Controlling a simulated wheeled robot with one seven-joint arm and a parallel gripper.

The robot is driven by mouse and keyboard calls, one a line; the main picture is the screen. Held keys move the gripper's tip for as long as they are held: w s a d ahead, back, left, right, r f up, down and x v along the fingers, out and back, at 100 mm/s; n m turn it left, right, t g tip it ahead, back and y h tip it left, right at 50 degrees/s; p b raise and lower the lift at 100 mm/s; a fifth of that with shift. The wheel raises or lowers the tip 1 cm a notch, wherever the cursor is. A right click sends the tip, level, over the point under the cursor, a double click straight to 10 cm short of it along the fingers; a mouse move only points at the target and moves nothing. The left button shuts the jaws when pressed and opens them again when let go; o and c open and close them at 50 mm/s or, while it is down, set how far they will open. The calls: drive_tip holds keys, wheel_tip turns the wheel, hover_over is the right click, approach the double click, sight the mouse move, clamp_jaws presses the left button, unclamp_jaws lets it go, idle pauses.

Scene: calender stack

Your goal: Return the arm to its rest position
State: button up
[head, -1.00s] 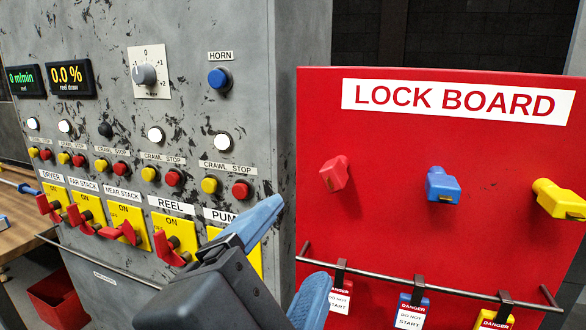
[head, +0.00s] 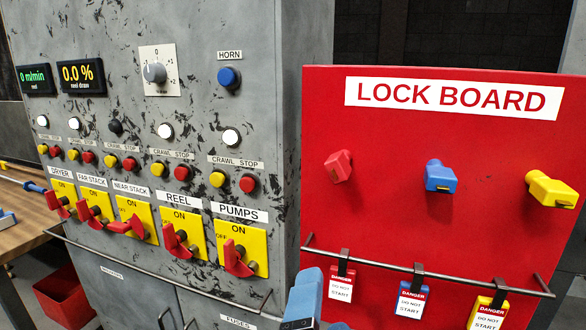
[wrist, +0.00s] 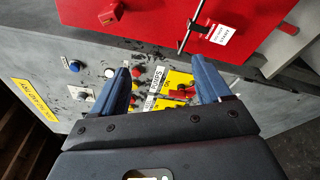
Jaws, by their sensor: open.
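My gripper (wrist: 166,88) has two blue fingers, spread wide apart with nothing between them in the wrist view. In the head view only part of my gripper (head: 308,305) shows at the bottom edge, in front of the gap between the grey control panel (head: 285,150) and the red lock board (head: 390,130). It is apart from the panel switches. Between the fingers in the wrist view, the red pumps switch handle (wrist: 180,93) on its yellow plate shows beyond them.
The panel has several red rotary switches, such as reel (head: 178,240) and pumps (head: 238,258), above a front rail (head: 150,275). The lock board carries red, blue (head: 440,177) and yellow padlocks, and danger tags (head: 411,301) on a rail (head: 430,267). A wooden bench (head: 25,235) stands left.

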drive_tip(key=s+d+f+m+g+y, duration=0.25)
drive_tip(key=s+d+f, duration=0.25)
drive_tip(key=f, duration=0.4)
drive_tip(key=s+d+f+m+g+y, duration=0.1)
drive_tip(key=s+d+f+m+y, duration=0.1)
drive_tip(key=s+d+f+m, duration=0.35)
drive_tip(key=s+d+m, duration=0.2)
drive_tip(key=s+m, duration=0.2)
drive_tip(key=s, duration=0.2)
drive_tip(key=s+d+m+h, duration=0.1)
drive_tip(key=s+d+m, duration=0.2)
drive_tip(key=s, duration=0.3)
drive_tip(key=s+d+f+m+b, duration=0.1)
drive_tip(key=s+d+m, duration=0.2)
drive_tip(key=s+m, duration=0.3)
drive_tip(key=shift+s+t+h, duration=0.15)
drive_tip(key=shift+t+h, duration=0.2)
drive_tip(key=shift+t, duration=0.1)
